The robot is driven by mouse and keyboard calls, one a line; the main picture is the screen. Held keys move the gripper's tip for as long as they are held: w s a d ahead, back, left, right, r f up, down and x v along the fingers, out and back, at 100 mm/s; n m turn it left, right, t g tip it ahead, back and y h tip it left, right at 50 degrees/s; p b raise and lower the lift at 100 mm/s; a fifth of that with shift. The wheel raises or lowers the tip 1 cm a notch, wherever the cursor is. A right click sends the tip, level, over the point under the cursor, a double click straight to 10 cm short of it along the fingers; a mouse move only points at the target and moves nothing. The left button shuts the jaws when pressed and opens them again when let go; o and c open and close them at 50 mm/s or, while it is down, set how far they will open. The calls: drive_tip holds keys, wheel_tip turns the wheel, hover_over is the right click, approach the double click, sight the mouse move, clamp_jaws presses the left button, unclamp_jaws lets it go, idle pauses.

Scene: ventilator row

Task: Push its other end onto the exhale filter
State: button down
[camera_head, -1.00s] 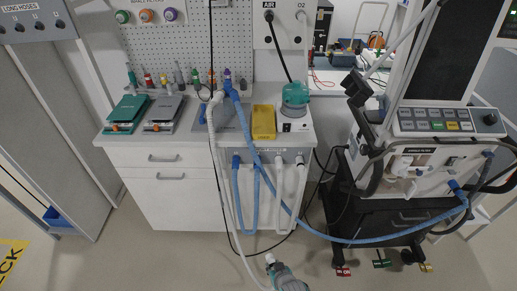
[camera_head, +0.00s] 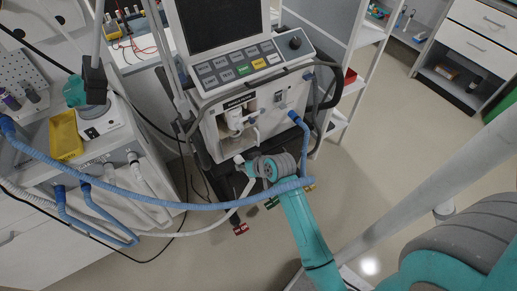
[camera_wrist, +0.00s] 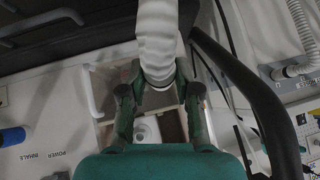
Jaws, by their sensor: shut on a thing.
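My gripper (camera_head: 244,163) is in front of the ventilator (camera_head: 243,85), just below its front recess. In the wrist view my gripper (camera_wrist: 158,88) is shut on a white corrugated hose (camera_wrist: 157,30), whose end lies between the fingers. In the head view the white hose (camera_head: 215,225) runs down from the gripper and back left to the cabinet. A white cylindrical part, apparently the exhale filter (camera_head: 235,117), sits in the recess above the gripper. A gap shows between it and the hose end. In the wrist view a round white piece (camera_wrist: 146,130) shows beyond the fingers; I cannot tell what it is.
A blue hose (camera_head: 160,203) crosses from the cabinet to the ventilator's right port, passing by my wrist. A dark rail (camera_wrist: 250,90) runs close to the right of my gripper in the wrist view. A shelf rack (camera_head: 345,75) stands right of the ventilator; the floor (camera_head: 400,130) beyond is clear.

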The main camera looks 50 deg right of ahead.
drive_tip(key=s+d+r, duration=0.3)
drive_tip(key=d+r, duration=0.2)
drive_tip(key=r, duration=0.3)
drive_tip(key=shift+w+d+f, duration=0.1)
drive_tip(key=shift+w+d, duration=0.1)
drive_tip(key=shift+w, duration=0.65)
drive_tip(key=shift+w+d+f, duration=0.1)
drive_tip(key=shift+w+d, duration=0.1)
drive_tip(key=shift+w, duration=0.7)
drive_tip(key=shift+w+d, duration=0.2)
drive_tip(key=shift+w, duration=0.65)
drive_tip(key=shift+w+d, duration=0.25)
drive_tip(key=shift+w, duration=0.45)
drive_tip(key=shift+w+d, duration=0.2)
drive_tip(key=shift+w, duration=0.5)
drive_tip(key=c, duration=0.7)
unclamp_jaws()
drive_tip(key=shift+c, duration=0.2)
drive_tip(key=v, duration=1.2)
drive_tip(key=shift+s, duration=0.15)
drive_tip(key=shift+d+f, duration=0.15)
